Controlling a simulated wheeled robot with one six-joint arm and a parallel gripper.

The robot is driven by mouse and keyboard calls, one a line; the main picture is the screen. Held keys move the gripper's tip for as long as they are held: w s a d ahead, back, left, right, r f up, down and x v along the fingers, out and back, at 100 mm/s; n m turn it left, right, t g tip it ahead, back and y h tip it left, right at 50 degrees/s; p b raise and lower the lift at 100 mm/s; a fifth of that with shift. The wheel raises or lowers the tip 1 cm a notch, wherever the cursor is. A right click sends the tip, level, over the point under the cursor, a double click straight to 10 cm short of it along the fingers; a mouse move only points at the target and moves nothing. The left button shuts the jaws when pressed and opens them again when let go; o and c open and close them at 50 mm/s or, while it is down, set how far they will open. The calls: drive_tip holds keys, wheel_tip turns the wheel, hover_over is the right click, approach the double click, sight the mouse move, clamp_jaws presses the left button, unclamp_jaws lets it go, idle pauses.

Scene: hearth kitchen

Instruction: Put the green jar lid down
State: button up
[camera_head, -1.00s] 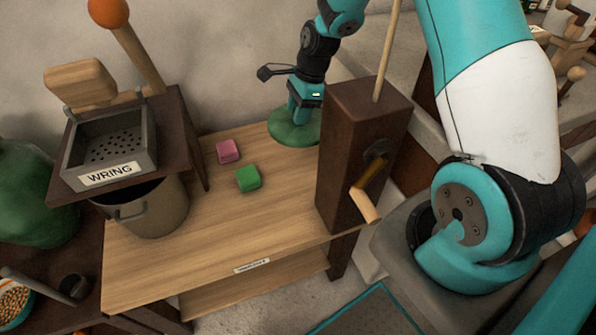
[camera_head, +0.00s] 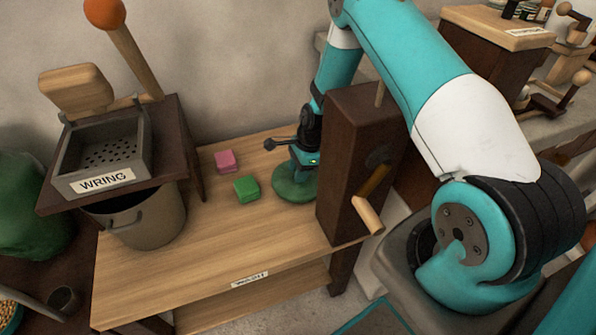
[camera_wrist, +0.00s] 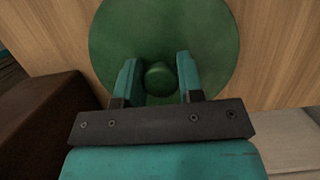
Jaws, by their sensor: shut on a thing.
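The green jar lid (camera_head: 292,188) is a round, flat disc with a knob in its middle. It is at the back right of the wooden table, close beside a tall dark wooden box; whether it touches the tabletop I cannot tell for sure. My gripper (camera_head: 303,172) points down over it. In the wrist view the lid (camera_wrist: 205,40) fills the upper middle, and my gripper (camera_wrist: 158,78) has its two teal fingers on either side of the knob, shut on it. The lid's near edge is hidden behind the gripper.
The dark wooden box (camera_head: 345,150) with a crank handle stands right of the lid. A green block (camera_head: 246,189) and a pink block (camera_head: 227,160) lie to its left. A WRING tray (camera_head: 103,150) stands over a pot (camera_head: 150,222) at left. The table's front (camera_head: 200,260) is clear.

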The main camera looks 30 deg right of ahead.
drive_tip(key=o, duration=1.1)
drive_tip(key=shift+f, duration=0.1)
drive_tip(key=w+p+v, duration=0.1)
drive_tip(key=p+v, duration=0.1)
drive_tip(key=v, duration=1)
drive_tip(key=s+a+r+n, duration=0.4)
drive_tip(key=a+r+n, duration=0.2)
drive_tip(key=r, duration=0.2)
drive_tip(key=s+a+r+n, duration=0.3)
drive_tip(key=a+r+n, duration=0.2)
drive_tip(key=a+r, duration=0.3)
drive_tip(key=s+a+r+n, duration=0.3)
drive_tip(key=s+r+n, duration=0.2)
drive_tip(key=s+n, duration=0.3)
drive_tip(key=s+a+r+n+y, duration=0.1)
drive_tip(key=s+a+r+n, duration=0.3)
drive_tip(key=s+n, duration=0.4)
drive_tip(key=s+r, duration=0.1)
drive_tip(key=s, duration=0.3)
drive_tip(key=shift+a+r+g, duration=0.15)
drive_tip(key=shift+r+g, duration=0.05)
drive_tip(key=shift+g, duration=0.1)
